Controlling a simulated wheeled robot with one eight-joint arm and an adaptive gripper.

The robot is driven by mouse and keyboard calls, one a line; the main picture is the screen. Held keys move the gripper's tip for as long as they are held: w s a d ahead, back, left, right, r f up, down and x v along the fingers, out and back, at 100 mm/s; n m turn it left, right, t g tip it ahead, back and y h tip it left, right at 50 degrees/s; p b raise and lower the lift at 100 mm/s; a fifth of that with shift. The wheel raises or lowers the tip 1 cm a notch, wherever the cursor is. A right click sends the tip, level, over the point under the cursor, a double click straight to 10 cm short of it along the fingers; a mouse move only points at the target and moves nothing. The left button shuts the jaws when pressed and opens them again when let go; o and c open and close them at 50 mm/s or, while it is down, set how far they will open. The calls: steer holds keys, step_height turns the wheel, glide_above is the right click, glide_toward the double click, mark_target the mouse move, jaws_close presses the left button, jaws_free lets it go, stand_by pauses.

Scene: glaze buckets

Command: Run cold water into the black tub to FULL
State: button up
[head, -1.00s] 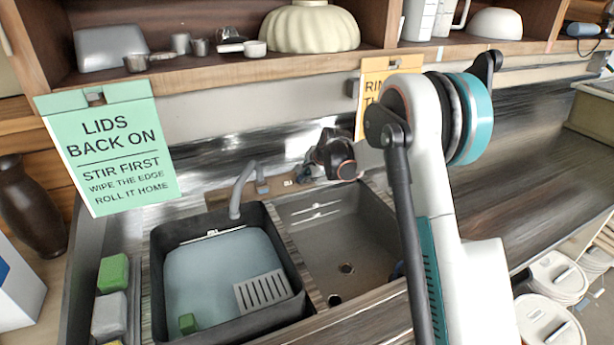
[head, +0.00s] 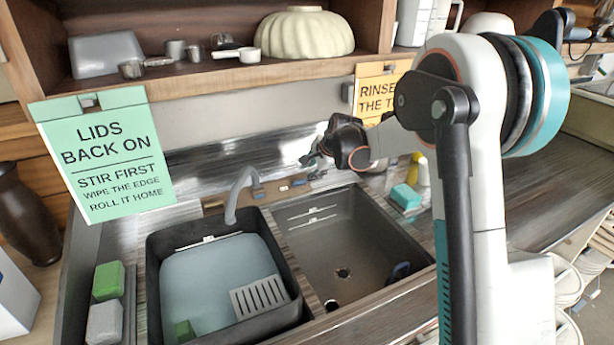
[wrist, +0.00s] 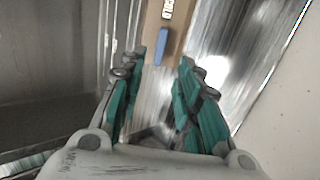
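The black tub (head: 283,258) stands in the left basin and holds pale bluish water; its fill marks are too small to read. A grey spout (head: 238,192) curves over the tub's back rim. I cannot make out a running stream. My gripper (head: 314,156) is behind the sinks, up and right of the spout, near the back wall. In the wrist view my gripper (wrist: 162,62) is open, its two teal fingers apart with nothing between them.
Sponges lie at left; a teal sponge (head: 405,197) lies at right. A shelf (head: 210,78) overhangs the back.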

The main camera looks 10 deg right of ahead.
steer(key=shift+v, duration=1.4)
steer(key=s+a+r+n+h, duration=0.1)
steer(key=s+r+n, duration=0.35)
steer(key=s, duration=0.55)
steer(key=s+a+r+n, duration=0.1)
steer(key=s+r+n, duration=0.2)
steer(key=s+r, duration=0.55)
steer(key=s+f+n, duration=0.3)
steer(key=s+n, duration=0.1)
steer(key=s, duration=0.8)
steer(key=s+f+n+h, duration=0.1)
steer(key=s+f+n, duration=0.3)
steer(key=s, duration=0.9)
steer(key=shift+a, duration=0.2)
steer(key=shift+f, duration=0.1)
